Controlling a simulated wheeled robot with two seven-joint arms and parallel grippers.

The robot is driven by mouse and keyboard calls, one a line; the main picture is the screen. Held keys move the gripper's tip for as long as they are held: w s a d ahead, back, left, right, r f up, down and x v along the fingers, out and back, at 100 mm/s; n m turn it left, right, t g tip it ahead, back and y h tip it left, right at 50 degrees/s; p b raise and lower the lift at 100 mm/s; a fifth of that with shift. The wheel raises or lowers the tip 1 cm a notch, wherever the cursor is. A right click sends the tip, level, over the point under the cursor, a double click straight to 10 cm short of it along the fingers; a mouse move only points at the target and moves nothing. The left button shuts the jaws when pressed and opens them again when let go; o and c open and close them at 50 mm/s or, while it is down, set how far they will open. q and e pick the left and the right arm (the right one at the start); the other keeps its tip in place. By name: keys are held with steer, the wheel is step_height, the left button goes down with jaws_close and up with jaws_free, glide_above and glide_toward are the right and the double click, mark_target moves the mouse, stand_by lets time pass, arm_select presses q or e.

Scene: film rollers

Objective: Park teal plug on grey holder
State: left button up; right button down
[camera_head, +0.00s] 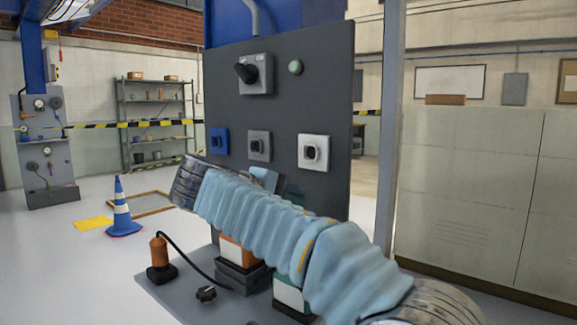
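The grey holder (260,147) is a square socket with a dark opening, mounted on the dark upright panel (232,85) between a blue one and a white one. Its opening looks empty. A dark teal piece (294,193) shows just above my sleeved arm, in front of the panel. It may be the teal plug, but the arm hides most of it. My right arm, in a light blue sleeve, reaches from the lower right across the panel's lower part. Its fingers are hidden, so I cannot see what they hold. My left gripper is not in view.
A blue holder (219,141) and a white holder (314,152) flank the grey one. A black switch (247,73) and green button (295,67) sit above. A traffic cone (121,210) stands left.

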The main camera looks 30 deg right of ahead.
steer(key=shift+s+a+f+n+g+y, duration=0.1)
steer(key=shift+s+a+f+g+y, duration=0.65)
steer(key=shift+a+f+y, duration=1.7)
steer(key=shift+s+a+f+n+g+y, duration=0.1)
steer(key=shift+s+a+f+g+y, duration=0.8)
steer(key=shift+f+y, duration=1.7)
steer(key=shift+s+a+f+n+g+y, duration=0.1)
steer(key=shift+s+a+f+g+y, duration=0.5)
steer(key=shift+a+f+y, duration=2.1)
steer(key=d+f+h, duration=0.1)
steer(key=f+h, duration=0.1)
steer(key=shift+w+d+f+h, duration=0.1)
steer(key=shift+d+h, duration=0.25)
steer(key=shift+p, duration=0.65)
steer(key=shift+f+b, duration=0.35)
steer(key=shift+f, duration=0.15)
steer(key=shift+c, duration=2.3)
jaws_free()
